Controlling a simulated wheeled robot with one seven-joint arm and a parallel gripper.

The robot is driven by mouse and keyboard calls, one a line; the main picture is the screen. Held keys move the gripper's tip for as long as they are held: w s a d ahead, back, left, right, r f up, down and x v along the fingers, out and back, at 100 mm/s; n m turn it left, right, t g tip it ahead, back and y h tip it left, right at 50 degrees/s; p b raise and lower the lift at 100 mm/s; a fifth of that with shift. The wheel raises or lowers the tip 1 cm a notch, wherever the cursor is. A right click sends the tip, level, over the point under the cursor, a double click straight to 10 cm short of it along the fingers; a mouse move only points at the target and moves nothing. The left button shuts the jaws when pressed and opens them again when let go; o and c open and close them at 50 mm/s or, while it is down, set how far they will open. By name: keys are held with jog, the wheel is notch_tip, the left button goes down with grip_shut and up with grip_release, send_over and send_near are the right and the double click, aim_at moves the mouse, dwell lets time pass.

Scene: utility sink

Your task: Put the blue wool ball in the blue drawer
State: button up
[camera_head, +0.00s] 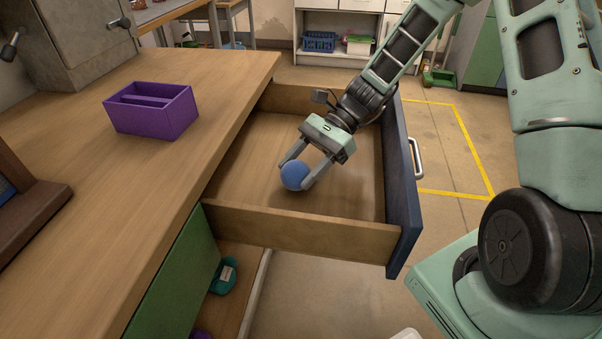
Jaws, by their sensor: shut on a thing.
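The blue wool ball (294,175) is between the two fingers of my gripper (297,173), which is shut on it. My gripper reaches down inside the open drawer with the blue front (401,185). The ball is within the drawer's walls, low over its wooden bottom (240,175). I cannot tell whether the ball touches the bottom. The drawer is pulled out to the right from under the wooden worktop, and no other thing shows in it.
A purple divided box (152,110) stands on the worktop (125,180). Below the drawer, a green front (175,285) and a lower compartment with a teal item (224,276) show. The drawer's near side wall (300,230) borders my gripper's space. Open floor lies to the right.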

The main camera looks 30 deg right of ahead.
jog(key=shift+f, duration=0.65)
jog(key=shift+f, duration=0.1)
jog(key=o, duration=1)
